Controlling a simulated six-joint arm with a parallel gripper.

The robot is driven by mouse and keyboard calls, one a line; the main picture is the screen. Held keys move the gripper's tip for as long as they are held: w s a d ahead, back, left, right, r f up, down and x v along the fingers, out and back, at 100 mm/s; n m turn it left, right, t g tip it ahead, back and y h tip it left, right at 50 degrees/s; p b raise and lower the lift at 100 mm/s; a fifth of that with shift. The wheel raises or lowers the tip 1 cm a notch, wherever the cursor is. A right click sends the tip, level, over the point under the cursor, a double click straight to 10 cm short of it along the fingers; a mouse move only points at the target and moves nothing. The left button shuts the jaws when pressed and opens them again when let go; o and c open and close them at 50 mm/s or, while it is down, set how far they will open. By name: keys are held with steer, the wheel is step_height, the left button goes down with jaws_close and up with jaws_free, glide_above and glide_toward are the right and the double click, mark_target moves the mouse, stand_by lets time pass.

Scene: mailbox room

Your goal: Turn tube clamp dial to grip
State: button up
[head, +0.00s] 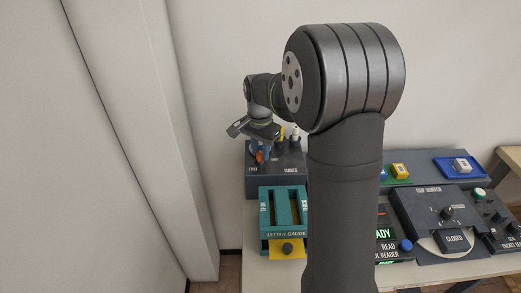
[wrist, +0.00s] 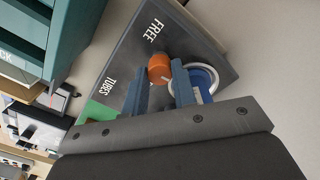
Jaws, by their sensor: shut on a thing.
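The tube clamp dial is an orange round knob (wrist: 160,67) on a dark panel (wrist: 118,78) marked FREE and TUBES in the wrist view. A pale mark shows on its near edge. My gripper (wrist: 159,76) has its two blue fingers on either side of the knob and is shut on it. A blue round part with a pale rim (wrist: 204,78) sits beside the right finger. In the head view the knob (head: 259,157) shows small below my gripper (head: 262,146). The GRIP label cannot be made out.
A teal letter gauge (head: 284,210) stands in front of the tubes box (head: 275,181). A yellow-topped tube (head: 281,137) and a white one stand behind the knob. A dark unit with a CLOSED plate (head: 452,239) is to the right. A wall rises close behind.

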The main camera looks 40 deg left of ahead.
mark_target(260, 153)
steer(key=shift+r, duration=0.1)
stand_by(0.3)
steer(key=o, duration=1)
step_height(260, 153, up, 17)
steer(key=shift+a+r, duration=0.15)
steer(key=shift+r, duration=0.05)
step_height(260, 153, down, 18)
steer(key=shift+r, duration=0.2)
stand_by(0.5)
